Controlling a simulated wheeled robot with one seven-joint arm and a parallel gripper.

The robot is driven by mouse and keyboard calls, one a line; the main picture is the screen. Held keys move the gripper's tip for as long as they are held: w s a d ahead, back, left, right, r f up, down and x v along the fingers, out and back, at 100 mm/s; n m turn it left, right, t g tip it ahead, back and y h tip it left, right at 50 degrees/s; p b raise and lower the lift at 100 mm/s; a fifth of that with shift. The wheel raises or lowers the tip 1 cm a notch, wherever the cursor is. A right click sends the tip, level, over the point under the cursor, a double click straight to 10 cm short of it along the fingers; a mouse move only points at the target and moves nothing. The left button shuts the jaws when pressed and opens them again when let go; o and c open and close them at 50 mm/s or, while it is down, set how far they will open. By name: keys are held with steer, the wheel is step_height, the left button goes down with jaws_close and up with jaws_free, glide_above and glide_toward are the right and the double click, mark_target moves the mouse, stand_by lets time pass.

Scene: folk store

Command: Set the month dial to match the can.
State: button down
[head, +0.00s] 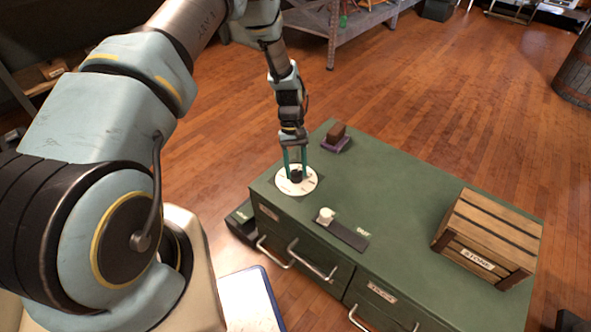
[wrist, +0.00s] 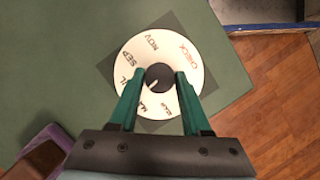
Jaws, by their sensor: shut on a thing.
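The month dial (head: 283,187) is a white disc on the near left corner of the green cabinet top. In the wrist view the dial (wrist: 190,58) shows CHECK, NOV, SEP, a partly covered label ending in L, and MAY and MAR near the fingers. Its dark centre knob (wrist: 159,77) has a pale pointer line aimed down-left, roughly towards MAY. My gripper (wrist: 158,82), also in the head view (head: 296,174), points down with its green fingers shut on the knob. A small pale cylinder (head: 325,215) stands on a dark labelled strip; I cannot tell if it is the can.
A wooden crate (head: 487,237) stands at the right of the green cabinet top (head: 400,190). A brown block (head: 337,131) sits on a purple pad at the back left. The middle of the top is clear. Drawers with metal handles face the front.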

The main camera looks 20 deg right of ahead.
steer(key=m+y, duration=0.1)
steer(key=m, duration=0.2)
steer(key=m+t+y, duration=0.1)
steer(key=m, duration=0.2)
steer(key=shift+s+d, duration=0.1)
steer(key=shift+d, duration=0.05)
steer(key=m+t, duration=0.1)
steer(key=m, duration=0.2)
steer(key=m+t+y, duration=0.1)
steer(key=m, duration=0.1)
steer(key=shift+s+d+m+y, duration=0.1)
steer(key=shift+m+y, duration=0.2)
steer(key=shift+m, duration=0.1)
steer(key=m+t, duration=0.1)
steer(key=m, duration=0.2)
steer(key=m+t+p, duration=0.1)
steer(key=m, duration=0.2)
steer(key=shift+s+t, duration=0.2)
steer(key=shift+t, duration=0.1)
steer(key=m+t, duration=0.1)
steer(key=m, duration=0.1)
steer(key=m+p, duration=0.1)
steer(key=m, duration=0.2)
steer(key=shift+s+m+t+h, duration=0.1)
steer(key=shift+m+t+h, duration=0.2)
steer(key=shift+t+h, duration=0.1)
steer(key=shift+c, duration=1.8)
jaws_free()
